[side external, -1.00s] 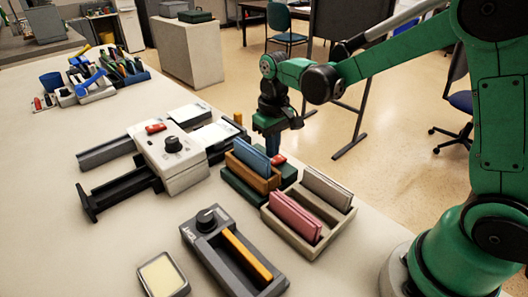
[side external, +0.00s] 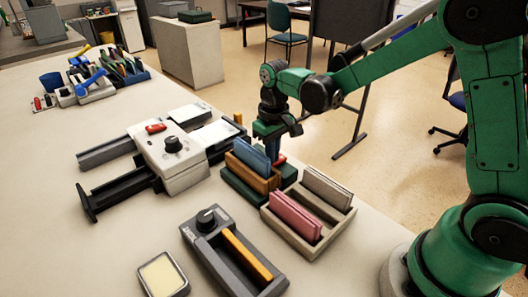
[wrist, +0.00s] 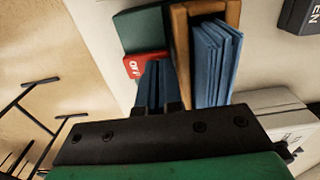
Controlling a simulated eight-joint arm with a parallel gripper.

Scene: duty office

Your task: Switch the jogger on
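The jogger has a green base (side external: 235,184) and a wooden tray (side external: 250,175) with blue cards (side external: 250,156) standing in it. In the wrist view its green base (wrist: 142,28) carries a red switch (wrist: 132,66) that reads OFF, at the base's edge beside the tray (wrist: 181,50). In the side view the red switch (side external: 280,160) is partly hidden behind my gripper. My gripper (side external: 273,157) points down beside the switch, its slim blue fingers together and nothing seen between them. Whether the fingertips (wrist: 154,66) touch the switch I cannot tell.
A beige rack (side external: 292,238) with pink and grey cards stands close in front. A white machine (side external: 175,165) with a black knob and its own red switch (side external: 156,128) stands left. A dark grey device (side external: 205,245) with a knob is nearer.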

